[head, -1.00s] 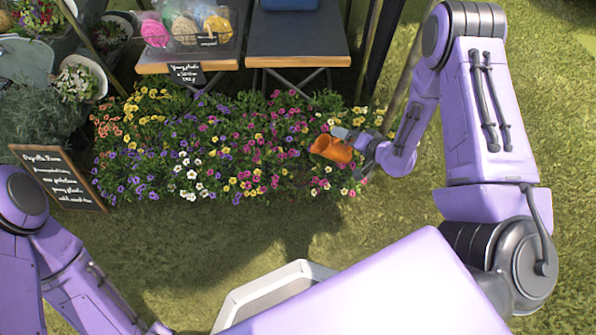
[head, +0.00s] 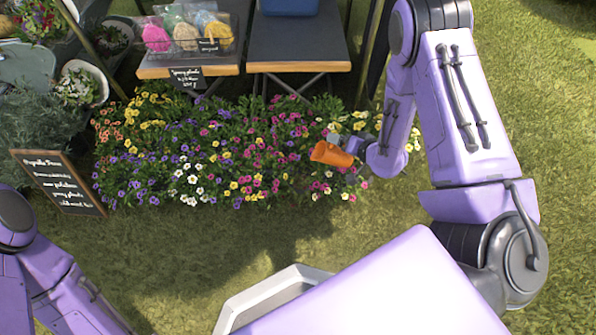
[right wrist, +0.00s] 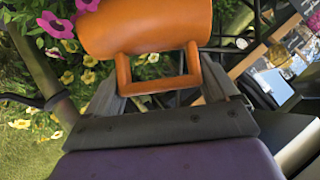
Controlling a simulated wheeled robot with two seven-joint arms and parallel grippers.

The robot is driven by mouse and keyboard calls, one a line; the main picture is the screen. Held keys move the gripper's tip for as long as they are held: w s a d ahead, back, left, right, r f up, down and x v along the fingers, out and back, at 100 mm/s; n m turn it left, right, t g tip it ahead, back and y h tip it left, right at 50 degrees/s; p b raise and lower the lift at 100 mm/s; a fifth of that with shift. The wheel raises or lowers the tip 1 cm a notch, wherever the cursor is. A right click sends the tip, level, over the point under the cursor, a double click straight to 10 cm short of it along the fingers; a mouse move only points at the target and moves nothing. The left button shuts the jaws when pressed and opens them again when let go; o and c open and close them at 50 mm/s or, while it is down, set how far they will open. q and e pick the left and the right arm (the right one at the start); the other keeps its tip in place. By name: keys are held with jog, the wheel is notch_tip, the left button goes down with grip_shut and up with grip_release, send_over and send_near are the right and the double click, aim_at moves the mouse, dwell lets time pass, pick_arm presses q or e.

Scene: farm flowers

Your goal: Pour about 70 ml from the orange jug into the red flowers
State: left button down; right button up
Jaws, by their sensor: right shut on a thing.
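The orange jug (head: 331,154) is above the right part of the flower bed in the head view, tipped well over with one end toward the left. Pink-red flowers (head: 322,183) grow in the bed just below and around it. My right gripper (head: 360,148) is shut on the jug's handle. In the right wrist view the jug's body (right wrist: 150,25) lies across the top, and its square handle sits between the fingers of my right gripper (right wrist: 158,88). I see no clear stream of liquid. My left gripper is out of view; only my left arm shows at lower left.
Yellow flowers (head: 150,104), white flowers (head: 190,180) and purple flowers share the bed. A chalkboard sign (head: 60,182) stands at its left. Two tables (head: 298,50) stand behind, one with a wire basket (head: 190,32). The grass in front is clear.

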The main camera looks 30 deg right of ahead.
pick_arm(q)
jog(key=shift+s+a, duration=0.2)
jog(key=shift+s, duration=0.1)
pick_arm(e)
jog(key=shift+h, duration=0.3)
dwell(0.7)
